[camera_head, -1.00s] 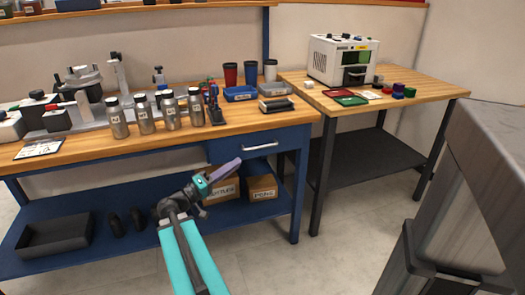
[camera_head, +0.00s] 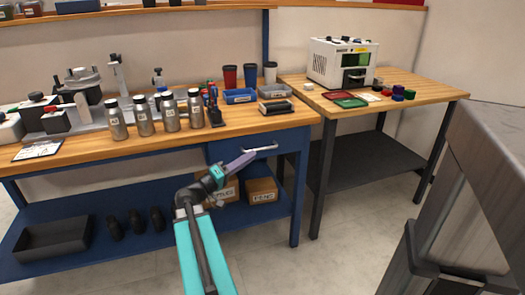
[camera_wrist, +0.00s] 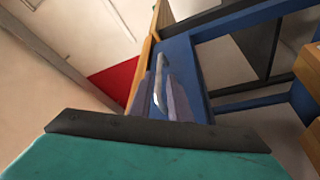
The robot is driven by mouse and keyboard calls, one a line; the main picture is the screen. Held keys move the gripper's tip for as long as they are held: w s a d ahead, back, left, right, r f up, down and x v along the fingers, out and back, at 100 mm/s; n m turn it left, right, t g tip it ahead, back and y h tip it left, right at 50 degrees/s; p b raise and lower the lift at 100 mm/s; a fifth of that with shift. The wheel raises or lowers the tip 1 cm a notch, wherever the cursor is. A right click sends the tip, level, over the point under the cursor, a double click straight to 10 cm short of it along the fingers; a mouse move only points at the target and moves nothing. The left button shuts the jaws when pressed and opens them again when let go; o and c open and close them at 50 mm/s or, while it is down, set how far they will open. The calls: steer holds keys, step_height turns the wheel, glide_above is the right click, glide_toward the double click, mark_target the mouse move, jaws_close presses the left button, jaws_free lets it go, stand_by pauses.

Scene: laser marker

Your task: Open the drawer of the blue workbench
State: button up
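The blue workbench (camera_head: 295,205) has a wooden top, and its blue drawer (camera_head: 290,142) sits under the right end of the top, closed. The drawer's silver bar handle (camera_head: 264,149) runs across its front; it also shows in the wrist view (camera_wrist: 159,78). My gripper (camera_head: 249,156), with purple fingers, reaches up to the drawer front just below and left of the handle's middle. In the wrist view my gripper (camera_wrist: 161,85) is open, with the handle showing in the gap between its fingers. I cannot tell whether the fingers touch the handle.
Silver bottles (camera_head: 171,113), a blue bin (camera_head: 240,96) and cups stand on the benchtop above. Cardboard boxes (camera_head: 262,190) and a black tray (camera_head: 53,236) lie on the lower shelf. A second table (camera_head: 430,88) stands to the right. Floor in front is clear.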

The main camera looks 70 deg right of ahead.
mark_target(262, 149)
steer(key=shift+b+x, duration=0.45)
steer(key=shift+x, duration=3.1)
jaws_close()
